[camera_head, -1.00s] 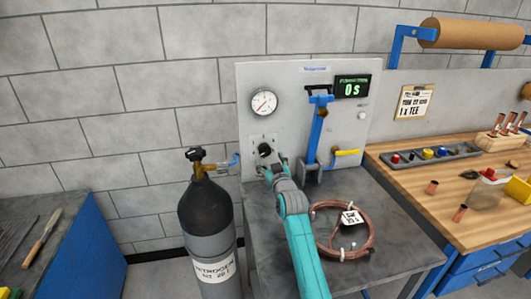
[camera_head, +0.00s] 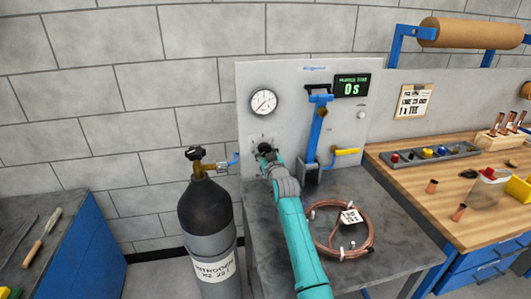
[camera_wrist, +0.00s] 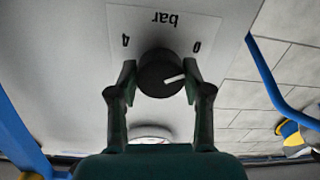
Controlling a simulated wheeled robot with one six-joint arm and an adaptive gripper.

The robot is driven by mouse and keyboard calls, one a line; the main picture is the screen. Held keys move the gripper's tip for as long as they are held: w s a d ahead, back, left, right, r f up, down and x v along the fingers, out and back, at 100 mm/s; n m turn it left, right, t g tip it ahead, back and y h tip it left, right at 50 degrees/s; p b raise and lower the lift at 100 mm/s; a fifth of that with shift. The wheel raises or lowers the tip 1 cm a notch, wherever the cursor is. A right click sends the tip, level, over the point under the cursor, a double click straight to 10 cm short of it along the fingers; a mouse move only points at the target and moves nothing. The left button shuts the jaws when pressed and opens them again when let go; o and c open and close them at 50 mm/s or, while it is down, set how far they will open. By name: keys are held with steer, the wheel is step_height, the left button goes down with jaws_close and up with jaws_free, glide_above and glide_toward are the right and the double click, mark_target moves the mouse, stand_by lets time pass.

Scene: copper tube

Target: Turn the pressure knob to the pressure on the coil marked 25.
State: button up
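The black pressure knob (camera_wrist: 155,82) fills the middle of the wrist view, which shows the panel upside down. Its white pointer points right and slightly up, roughly to the side of the printed 0; the 4 is on the other side. My gripper (camera_wrist: 160,82) has one finger on each side of the knob, and the pads appear to touch its rim. In the head view my gripper (camera_head: 267,155) covers most of the knob. The round gauge (camera_head: 264,102) hangs above; its reading is too small to tell. A copper coil (camera_head: 318,240) with a white tag (camera_head: 350,217) lies on the grey bench; its writing is unclear.
A dark nitrogen cylinder (camera_head: 207,215) stands left of the bench. A blue lever (camera_head: 316,125) and a yellow-handled valve (camera_head: 346,152) are right of the knob. The green display (camera_head: 352,86) reads 0 S. A wooden workbench (camera_head: 420,180) stands at the right.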

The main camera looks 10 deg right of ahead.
steer(key=c, duration=0.4)
steer(key=m, duration=1.2)
stand_by(0.6)
steer(key=o, duration=1.2)
steer(key=shift+c, duration=0.2)
